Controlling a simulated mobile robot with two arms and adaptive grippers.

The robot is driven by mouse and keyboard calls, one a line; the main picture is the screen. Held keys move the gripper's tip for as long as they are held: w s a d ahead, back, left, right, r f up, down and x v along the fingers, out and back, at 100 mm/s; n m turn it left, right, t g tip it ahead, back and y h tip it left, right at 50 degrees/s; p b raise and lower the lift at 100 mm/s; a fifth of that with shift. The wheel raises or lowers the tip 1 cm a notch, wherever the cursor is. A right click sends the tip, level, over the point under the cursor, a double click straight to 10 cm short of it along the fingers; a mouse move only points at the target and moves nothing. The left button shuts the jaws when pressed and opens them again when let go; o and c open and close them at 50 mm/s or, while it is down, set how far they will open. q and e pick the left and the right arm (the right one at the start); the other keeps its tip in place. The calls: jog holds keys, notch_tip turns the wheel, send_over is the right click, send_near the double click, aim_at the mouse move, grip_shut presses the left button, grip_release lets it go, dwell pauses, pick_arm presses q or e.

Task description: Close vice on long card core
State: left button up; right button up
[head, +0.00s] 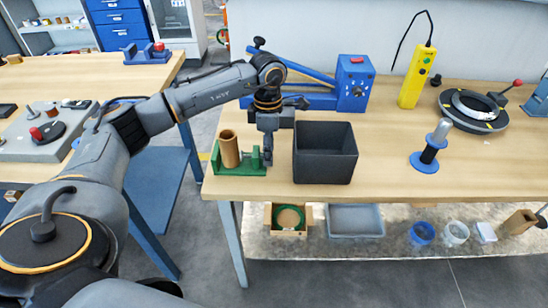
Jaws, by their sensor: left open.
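The long card core (229,150) is a brown hollow tube standing upright in the small green vice (228,171), near the front left corner of the workbench. Whether the vice's jaws touch the core cannot be told at this size. My left gripper (267,150) points down at the right end of the vice, just right of the core. It is open, and its fingers are small and partly merge with the grey parts of the vice there. My right gripper is out of view.
A black open bin (325,155) stands close to the right of the gripper. A blue machine (353,85) sits behind it. The wooden benchtop (385,150) is bare between bin and spindle.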

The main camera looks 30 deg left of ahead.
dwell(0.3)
pick_arm(q)
jog(key=t+b, duration=0.1)
jog(key=t+y+b, duration=0.1)
jog(key=b, duration=0.1)
jog(key=t+y+b, duration=0.1)
jog(key=shift+s+d+f, duration=0.2)
jog(key=shift+s+f, duration=0.1)
jog(key=shift+s, duration=0.05)
jog(key=shift+r+t, duration=0.25)
jog(key=shift+t, duration=0.05)
